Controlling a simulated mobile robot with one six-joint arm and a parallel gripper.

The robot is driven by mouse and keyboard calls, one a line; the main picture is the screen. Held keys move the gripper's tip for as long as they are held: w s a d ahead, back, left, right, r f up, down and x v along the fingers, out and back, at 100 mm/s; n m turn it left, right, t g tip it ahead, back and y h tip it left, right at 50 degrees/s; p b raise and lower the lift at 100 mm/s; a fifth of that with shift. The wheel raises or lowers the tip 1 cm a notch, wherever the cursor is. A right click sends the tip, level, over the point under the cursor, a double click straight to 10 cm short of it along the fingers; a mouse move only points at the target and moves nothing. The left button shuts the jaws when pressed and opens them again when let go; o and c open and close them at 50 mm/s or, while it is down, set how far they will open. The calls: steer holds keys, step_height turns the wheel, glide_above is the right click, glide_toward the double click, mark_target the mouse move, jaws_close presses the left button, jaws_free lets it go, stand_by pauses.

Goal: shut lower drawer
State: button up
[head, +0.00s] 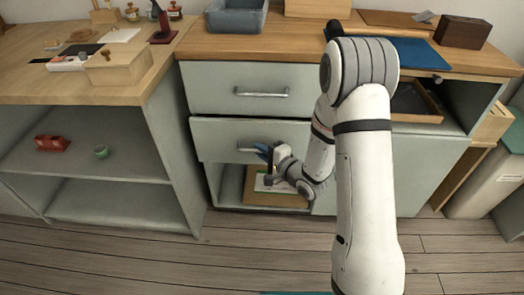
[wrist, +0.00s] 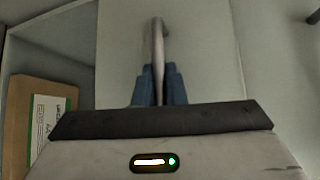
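The lower drawer (head: 222,140) is a pale grey-green front below the upper drawer. It stands slightly out from the cabinet, with its lower edge over the open shelf space. Its metal handle (head: 247,149) runs across the front, and my gripper (head: 264,152) covers its right part. In the wrist view the handle (wrist: 158,45) runs up the picture, and the blue fingers of my gripper (wrist: 159,85) lie close on both sides of it, closed around the bar. The drawer front (wrist: 205,60) fills the middle of that view.
The upper drawer (head: 245,88) looks shut. Below the lower drawer, a brown board with a white-green label (head: 270,193) is in the open compartment; it also shows in the wrist view (wrist: 40,120). A shelf unit (head: 90,160) stands left. The floor in front is clear.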

mark_target(262, 143)
jaws_close()
steer(key=shift+w+r+p, duration=0.1)
steer(key=shift+w+p, duration=0.35)
steer(key=shift+w, duration=1.05)
steer(key=shift+o, duration=1.5)
jaws_free()
steer(key=shift+w, duration=0.1)
steer(key=shift+d, duration=0.15)
steer(key=f+p+v, duration=0.1)
steer(key=p+v, duration=0.1)
steer(key=v, duration=0.5)
steer(key=shift+s+d+r, duration=0.2)
steer(key=shift+s+r, duration=0.2)
steer(key=shift+r, duration=0.05)
